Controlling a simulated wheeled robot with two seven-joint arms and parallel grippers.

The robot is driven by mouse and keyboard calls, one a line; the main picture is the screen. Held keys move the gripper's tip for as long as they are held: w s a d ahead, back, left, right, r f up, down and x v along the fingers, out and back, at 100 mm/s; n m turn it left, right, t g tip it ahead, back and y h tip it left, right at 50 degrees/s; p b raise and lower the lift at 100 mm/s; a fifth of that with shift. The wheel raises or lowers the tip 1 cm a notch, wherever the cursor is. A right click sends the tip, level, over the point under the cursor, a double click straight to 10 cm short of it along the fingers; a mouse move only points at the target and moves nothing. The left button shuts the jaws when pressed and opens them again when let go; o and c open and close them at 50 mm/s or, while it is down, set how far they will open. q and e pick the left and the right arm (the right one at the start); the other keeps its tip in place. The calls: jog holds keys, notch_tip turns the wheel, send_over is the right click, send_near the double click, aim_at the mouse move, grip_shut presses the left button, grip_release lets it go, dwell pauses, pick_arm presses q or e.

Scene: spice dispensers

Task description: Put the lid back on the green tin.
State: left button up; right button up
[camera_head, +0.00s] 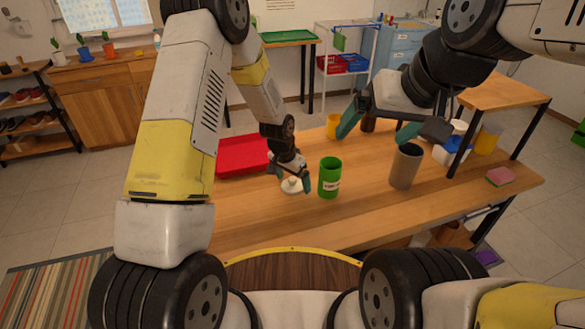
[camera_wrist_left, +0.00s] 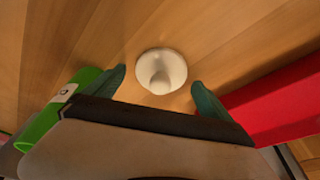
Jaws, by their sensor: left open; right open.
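The green tin (camera_head: 329,177) stands upright on the wooden table, with a pale label on its front and its top open. It also shows at the left of the left wrist view (camera_wrist_left: 62,112). A white lid with a knob (camera_head: 292,186) lies on the table just left of the tin. In the left wrist view the lid (camera_wrist_left: 162,72) is between and just beyond the fingertips. My left gripper (camera_head: 291,172) is open, pointing down over the lid; I cannot tell whether it touches it. My right gripper (camera_head: 378,130) is open and empty, above the table behind and right of the tin.
A red tray (camera_head: 243,155) lies left of the lid. A grey-brown cylinder (camera_head: 405,166) stands right of the tin, and a yellow cup (camera_head: 333,126) stands behind it. A pink and green sponge (camera_head: 500,176) is at the right. The table front (camera_head: 300,228) is clear.

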aim_at(295, 179)
pick_arm(q)
jog(key=shift+c, duration=0.4)
jog(key=c, duration=1.3)
jog(key=shift+c, duration=0.2)
jog(key=shift+r, duration=0.1)
jog(key=shift+r, duration=0.45)
jog(key=r, duration=0.1)
jog(key=s+r, duration=0.1)
jog(key=shift+d+r, duration=0.1)
jog(key=shift+r, duration=0.2)
jog(key=s+d, duration=0.1)
jog(key=s, duration=0.4)
jog(key=s+d+r, duration=0.1)
jog(key=s, duration=0.3)
jog(key=s+d, duration=0.1)
jog(key=s, duration=0.4)
jog(key=shift+s+d+r, duration=0.15)
jog(key=shift+s+r, duration=0.05)
jog(key=shift+s, duration=0.15)
